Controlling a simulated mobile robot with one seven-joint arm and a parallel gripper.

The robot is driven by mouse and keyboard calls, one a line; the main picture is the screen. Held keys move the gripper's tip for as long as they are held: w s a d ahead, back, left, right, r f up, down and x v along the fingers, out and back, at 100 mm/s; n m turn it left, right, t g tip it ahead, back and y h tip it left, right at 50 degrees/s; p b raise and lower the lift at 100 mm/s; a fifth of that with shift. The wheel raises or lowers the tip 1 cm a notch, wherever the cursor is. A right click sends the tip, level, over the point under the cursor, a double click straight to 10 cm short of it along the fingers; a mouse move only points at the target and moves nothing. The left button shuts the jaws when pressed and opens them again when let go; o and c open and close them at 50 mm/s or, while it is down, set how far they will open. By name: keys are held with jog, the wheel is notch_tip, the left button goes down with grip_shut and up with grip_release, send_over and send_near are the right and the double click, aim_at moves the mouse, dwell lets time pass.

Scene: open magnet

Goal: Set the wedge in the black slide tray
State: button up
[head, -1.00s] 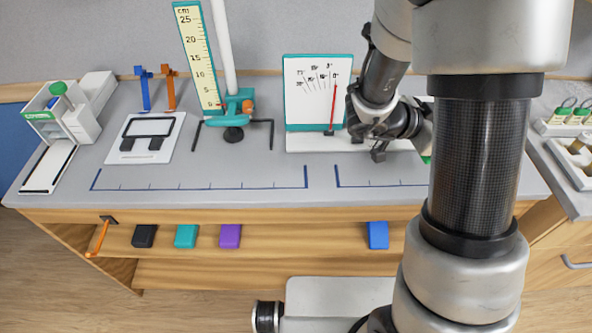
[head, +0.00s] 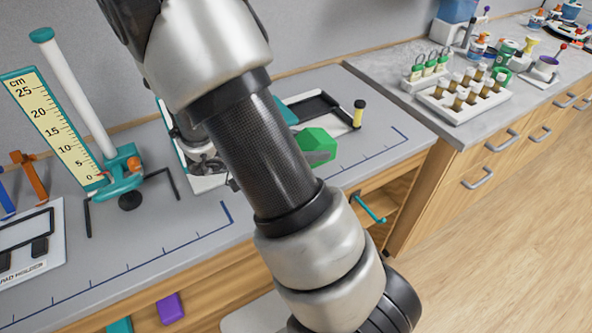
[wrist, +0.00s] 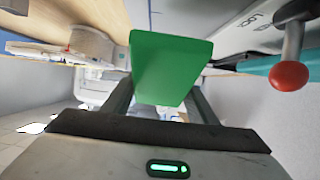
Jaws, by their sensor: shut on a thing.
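A green wedge (head: 318,146) shows to the right of my arm in the head view, over the bench top. In the wrist view the green wedge (wrist: 170,65) sits between the two fingers of my gripper (wrist: 158,95), which is shut on it. In the head view the gripper itself is mostly hidden behind my arm. A black-framed tray (head: 338,107), which looks like the black slide tray, lies on the bench behind the wedge, partly hidden by my arm. The wedge appears apart from it.
A teal stand with a scale board (head: 55,125) is at left. A rack of vials (head: 465,97) is on the right bench. In the wrist view a red knob (wrist: 289,75) on a rod is close by at right.

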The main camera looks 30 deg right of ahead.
jog(key=shift+f+b, duration=0.55)
jog(key=shift+f, duration=2.6)
jog(key=shift+f, duration=0.1)
jog(key=o, duration=1)
jog(key=shift+a+r, duration=0.25)
jog(key=p+v, duration=0.1)
jog(key=v, duration=1)
jog(key=shift+a+r, duration=0.1)
jog(key=shift+a, duration=0.2)
